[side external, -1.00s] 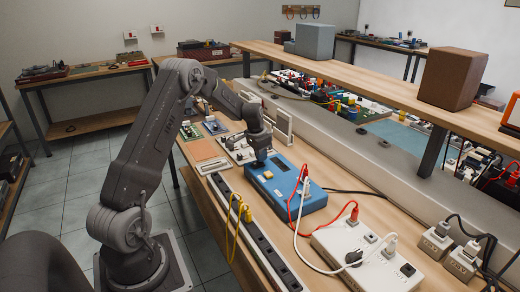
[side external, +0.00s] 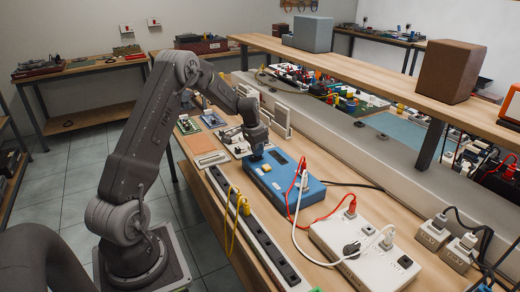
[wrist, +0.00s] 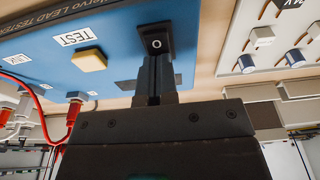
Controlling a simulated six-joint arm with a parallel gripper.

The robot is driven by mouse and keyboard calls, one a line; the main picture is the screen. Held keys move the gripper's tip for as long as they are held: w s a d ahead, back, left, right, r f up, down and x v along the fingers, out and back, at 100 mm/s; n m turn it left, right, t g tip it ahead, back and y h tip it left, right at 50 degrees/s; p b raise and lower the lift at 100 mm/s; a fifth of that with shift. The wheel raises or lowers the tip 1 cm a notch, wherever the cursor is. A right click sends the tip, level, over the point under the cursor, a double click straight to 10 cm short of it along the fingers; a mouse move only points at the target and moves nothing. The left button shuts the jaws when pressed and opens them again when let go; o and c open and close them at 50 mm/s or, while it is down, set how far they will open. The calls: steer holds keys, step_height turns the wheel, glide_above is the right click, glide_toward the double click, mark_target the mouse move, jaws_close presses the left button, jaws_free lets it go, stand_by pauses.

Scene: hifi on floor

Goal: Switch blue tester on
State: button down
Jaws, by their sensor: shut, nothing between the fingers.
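The blue tester (side external: 312,193) lies on the wooden bench, with red and white leads plugged into its right end. In the wrist view its blue face (wrist: 120,20) shows a yellow button (wrist: 88,60) labelled TEST and a black rocker switch (wrist: 155,38) marked with an O. My gripper (wrist: 155,88) is shut and empty. Its fingertips are right at the near edge of the rocker switch; I cannot tell whether they touch it. In the side view my gripper (side external: 257,153) is over the tester's far left end and hides the switch.
A white socket box (side external: 350,240) stands to the right, with leads looped across to the tester. A panel with knobs (wrist: 275,35) is beside the tester. A raised shelf (side external: 380,80) runs behind.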

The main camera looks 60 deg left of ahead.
mark_target(253, 157)
steer(key=shift+s, duration=0.35)
steer(key=shift+w+r, duration=0.1)
steer(key=shift+r, duration=0.15)
step_height(253, 157, up, 14)
steer(key=s, duration=0.2)
steer(key=shift+s+f, duration=0.25)
steer(key=shift+w, duration=0.1)
steer(key=shift+w+a, duration=0.1)
steer(key=shift+w, duration=0.5)
